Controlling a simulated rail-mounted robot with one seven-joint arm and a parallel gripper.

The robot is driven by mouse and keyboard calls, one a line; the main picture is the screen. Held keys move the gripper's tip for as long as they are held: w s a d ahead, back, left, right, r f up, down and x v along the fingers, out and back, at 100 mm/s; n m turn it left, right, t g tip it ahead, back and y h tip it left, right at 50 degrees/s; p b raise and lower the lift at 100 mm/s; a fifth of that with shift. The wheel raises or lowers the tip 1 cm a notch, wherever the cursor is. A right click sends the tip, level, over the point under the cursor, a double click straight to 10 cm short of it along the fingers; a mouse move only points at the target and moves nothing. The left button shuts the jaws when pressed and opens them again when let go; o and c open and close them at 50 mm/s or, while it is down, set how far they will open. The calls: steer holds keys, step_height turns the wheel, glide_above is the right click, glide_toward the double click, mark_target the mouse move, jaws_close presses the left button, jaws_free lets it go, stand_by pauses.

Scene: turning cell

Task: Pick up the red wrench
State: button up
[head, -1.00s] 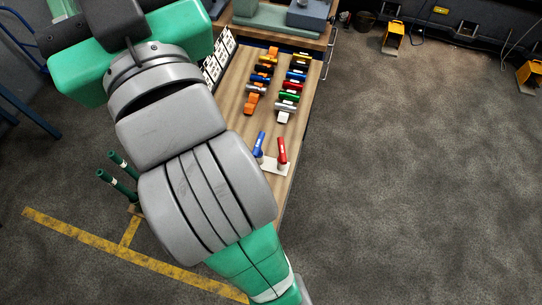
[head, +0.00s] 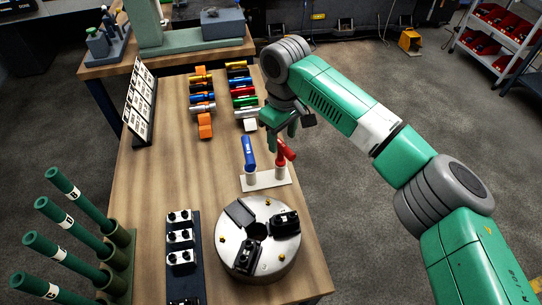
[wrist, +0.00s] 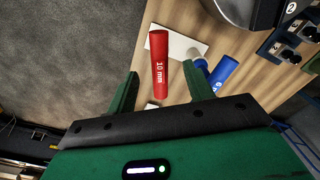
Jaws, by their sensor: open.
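The red wrench (head: 286,150), a T-handle tool, stands beside a blue one in a pale holder plate (head: 255,184) on the wooden bench. In the wrist view, the red wrench (wrist: 160,66) shows its "10 mm" label and lies between my two green fingers. My gripper (head: 281,141) is open over the red handle in the head view. In the wrist view, the fingers of my gripper (wrist: 160,72) stand apart with gaps on both sides of the handle. The lower end of the wrench is partly hidden.
The blue wrench (head: 249,155) stands close to the left. A round chuck (head: 282,254) with black jaws sits in front. Behind are rows of coloured tools (head: 203,98). Green tubes (head: 65,228) and a dark strip of black-and-white blocks (head: 179,282) stand at left.

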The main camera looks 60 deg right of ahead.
mark_target(281, 154)
step_height(281, 154, down, 8)
steer(key=b, duration=0.2)
steer(key=shift+w+d+r+b, duration=0.1)
steer(key=shift+w+r+b, duration=0.05)
steer(key=shift+r+b, duration=0.15)
jaws_close()
